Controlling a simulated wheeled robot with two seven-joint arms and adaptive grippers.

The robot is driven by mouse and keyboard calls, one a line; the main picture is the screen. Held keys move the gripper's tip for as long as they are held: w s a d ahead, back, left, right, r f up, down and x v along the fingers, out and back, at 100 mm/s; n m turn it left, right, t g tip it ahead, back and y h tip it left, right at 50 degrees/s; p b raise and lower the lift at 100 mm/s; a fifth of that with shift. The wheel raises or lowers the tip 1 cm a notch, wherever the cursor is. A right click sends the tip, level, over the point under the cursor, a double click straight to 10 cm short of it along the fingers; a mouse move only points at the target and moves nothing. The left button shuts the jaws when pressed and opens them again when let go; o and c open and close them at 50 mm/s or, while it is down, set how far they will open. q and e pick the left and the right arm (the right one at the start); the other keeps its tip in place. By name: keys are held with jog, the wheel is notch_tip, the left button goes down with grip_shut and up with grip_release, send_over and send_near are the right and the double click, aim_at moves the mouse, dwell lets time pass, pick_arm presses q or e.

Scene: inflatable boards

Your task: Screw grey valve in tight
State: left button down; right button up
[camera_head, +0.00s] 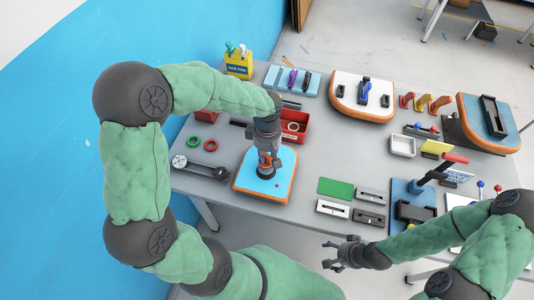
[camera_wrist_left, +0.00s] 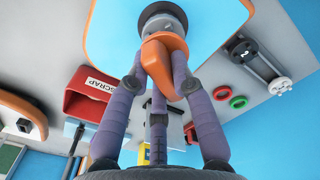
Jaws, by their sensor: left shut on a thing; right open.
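The blue board with an orange rim (camera_head: 277,186) lies on the grey table at its near left. The grey valve (camera_wrist_left: 163,18) sits on this board, with an orange piece (camera_wrist_left: 163,52) directly over it. My left gripper (camera_head: 266,160) reaches down over the board. In the left wrist view its fingers (camera_wrist_left: 165,85) are shut on the orange piece. The fingers partly hide the valve in the head view, and I cannot tell how deep it sits. My right gripper (camera_head: 343,252) is open and empty in front of the table's near edge.
A red scrap bin (camera_head: 296,124) stands just behind the board. A dial gauge tool (camera_head: 200,167) and green (camera_head: 194,141) and red (camera_head: 211,145) rings lie to its left. A green mat (camera_head: 335,187) and small grey trays lie to its right. An orange-rimmed white board (camera_head: 349,85) is further back.

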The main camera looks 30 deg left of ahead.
pick_arm(q)
jog(key=shift+b, duration=0.5)
dwell(1.4)
jog(key=shift+f+b, duration=0.5)
jog(key=shift+f, duration=0.1)
jog(key=shift+s+f+b, duration=0.35)
jog(key=shift+f+b, duration=0.15)
jog(key=shift+r, duration=0.15)
jog(key=shift+r, duration=0.3)
jog(key=shift+w, duration=0.3)
dwell(0.8)
dwell(0.5)
